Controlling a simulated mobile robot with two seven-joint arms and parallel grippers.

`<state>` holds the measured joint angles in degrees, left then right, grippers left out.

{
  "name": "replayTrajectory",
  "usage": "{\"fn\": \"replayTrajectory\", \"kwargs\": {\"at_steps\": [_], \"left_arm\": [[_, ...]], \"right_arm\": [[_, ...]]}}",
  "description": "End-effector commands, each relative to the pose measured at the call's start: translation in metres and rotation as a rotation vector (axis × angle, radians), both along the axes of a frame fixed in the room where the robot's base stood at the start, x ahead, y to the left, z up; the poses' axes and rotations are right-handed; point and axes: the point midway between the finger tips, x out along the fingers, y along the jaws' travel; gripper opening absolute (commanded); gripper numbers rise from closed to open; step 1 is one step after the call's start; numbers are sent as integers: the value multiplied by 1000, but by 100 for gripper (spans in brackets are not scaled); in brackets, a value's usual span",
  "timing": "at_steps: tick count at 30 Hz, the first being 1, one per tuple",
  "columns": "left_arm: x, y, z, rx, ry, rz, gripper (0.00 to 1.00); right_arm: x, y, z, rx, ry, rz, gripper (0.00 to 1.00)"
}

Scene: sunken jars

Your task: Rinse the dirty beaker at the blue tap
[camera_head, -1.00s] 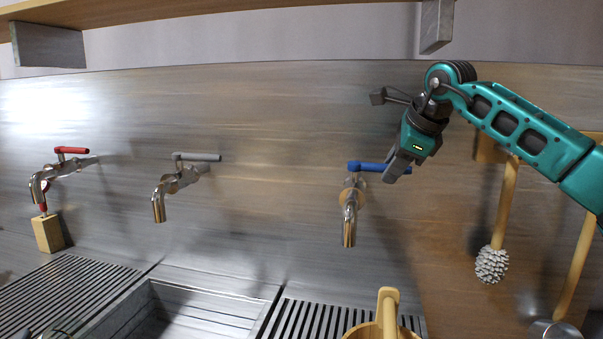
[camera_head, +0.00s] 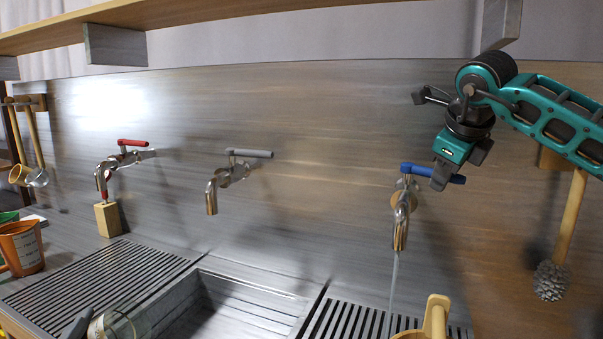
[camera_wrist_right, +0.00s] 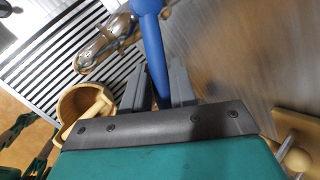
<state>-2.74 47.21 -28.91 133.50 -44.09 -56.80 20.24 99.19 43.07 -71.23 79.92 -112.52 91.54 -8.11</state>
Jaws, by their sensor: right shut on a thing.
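The blue tap (camera_head: 401,218) is on the back wall, right of centre, with a thin water stream (camera_head: 393,285) running from its spout. My right gripper (camera_head: 461,172) is shut on its blue lever (camera_head: 419,170); the right wrist view shows the lever (camera_wrist_right: 152,45) between the fingers (camera_wrist_right: 158,88). A clear glass vessel (camera_head: 128,323), perhaps the beaker, is cut off at the bottom left; I cannot tell whether it is dirty. A dark grey finger-like part beside it looks like my left gripper (camera_head: 77,324), mostly out of frame; its grip is unclear.
A wooden vessel (camera_head: 436,318) with a handle stands below the blue tap, near the stream. A sink basin (camera_head: 235,308) lies between slatted drainers (camera_head: 100,285). A red-handled tap (camera_head: 104,175) and a grey-handled tap (camera_head: 216,188) are further left. An orange mug (camera_head: 22,246) stands at far left.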

Motion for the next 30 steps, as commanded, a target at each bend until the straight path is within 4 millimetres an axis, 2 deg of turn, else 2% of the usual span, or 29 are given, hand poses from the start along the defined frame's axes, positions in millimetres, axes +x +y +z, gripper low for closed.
{"fn": "replayTrajectory", "kwargs": {"at_steps": [1, 9, 10, 19, 26, 30], "left_arm": [[0, 0, -3, 0, 0, 0, 35], [0, 0, -5, 0, -1, 1, 35], [0, 0, -5, 0, -1, 1, 35], [0, 0, -5, 0, 0, 0, 35], [0, 0, -4, 0, 0, 0, 35], [0, 0, -5, 0, 0, 0, 35]], "right_arm": [[-2, 5, -10, -4, 19, -16, 0], [-7, 15, -10, -2, 21, -153, 0], [-7, 14, -10, -2, 21, -163, 27], [-6, 12, -6, -1, 12, -162, 56], [-6, 11, -4, 0, 8, -162, 56], [-11, 13, 5, 0, 5, -162, 56]]}}
